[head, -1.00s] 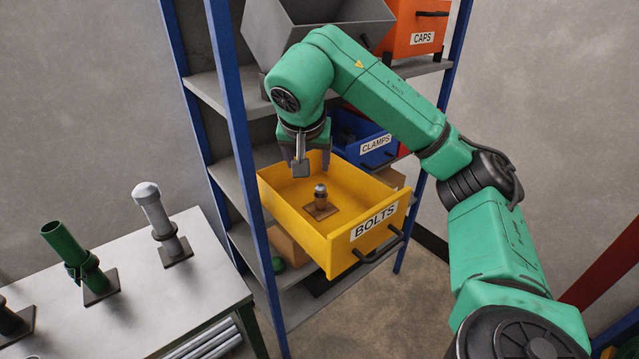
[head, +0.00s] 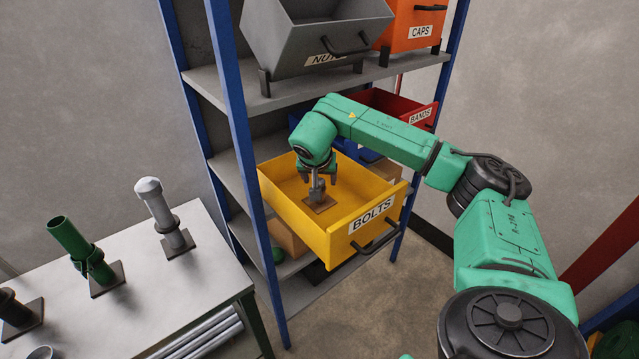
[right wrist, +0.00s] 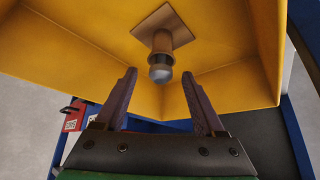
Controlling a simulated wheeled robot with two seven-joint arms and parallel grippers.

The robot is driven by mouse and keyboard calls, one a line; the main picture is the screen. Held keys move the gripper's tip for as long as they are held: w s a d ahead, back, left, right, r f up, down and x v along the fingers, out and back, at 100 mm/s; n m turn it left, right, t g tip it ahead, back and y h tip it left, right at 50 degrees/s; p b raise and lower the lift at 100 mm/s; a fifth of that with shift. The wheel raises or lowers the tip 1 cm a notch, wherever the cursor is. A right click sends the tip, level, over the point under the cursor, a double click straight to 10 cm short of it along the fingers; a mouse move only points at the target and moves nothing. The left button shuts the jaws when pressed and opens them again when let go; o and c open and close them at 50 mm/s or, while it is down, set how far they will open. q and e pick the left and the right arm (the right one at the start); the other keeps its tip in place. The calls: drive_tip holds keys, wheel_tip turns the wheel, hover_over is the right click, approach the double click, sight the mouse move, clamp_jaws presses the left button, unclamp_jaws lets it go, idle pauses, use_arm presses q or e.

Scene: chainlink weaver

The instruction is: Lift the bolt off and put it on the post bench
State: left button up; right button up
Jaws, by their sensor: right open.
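The bolt (head: 317,196) stands on a brown square plate inside the yellow BOLTS drawer (head: 345,234). In the right wrist view the bolt (right wrist: 160,62) shows a rounded grey head pointing toward the camera. My right gripper (head: 318,184) is open, low over the bolt, and partly hides it in the head view. In the right wrist view the gripper's fingertips (right wrist: 160,76) lie to either side of the bolt's head, with gaps and no visible contact. The post bench (head: 190,290) is the pale table at lower left. My left gripper is out of view.
On the bench stand a capped grey post (head: 163,212), a green tube (head: 80,250) and a dark post (head: 14,308). A blue shelf upright (head: 243,150) rises between bench and drawer. A grey NUTS bin (head: 305,50) sits on the shelf above.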

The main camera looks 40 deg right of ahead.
clamp_jaws()
drive_tip(key=shift+r, duration=0.1)
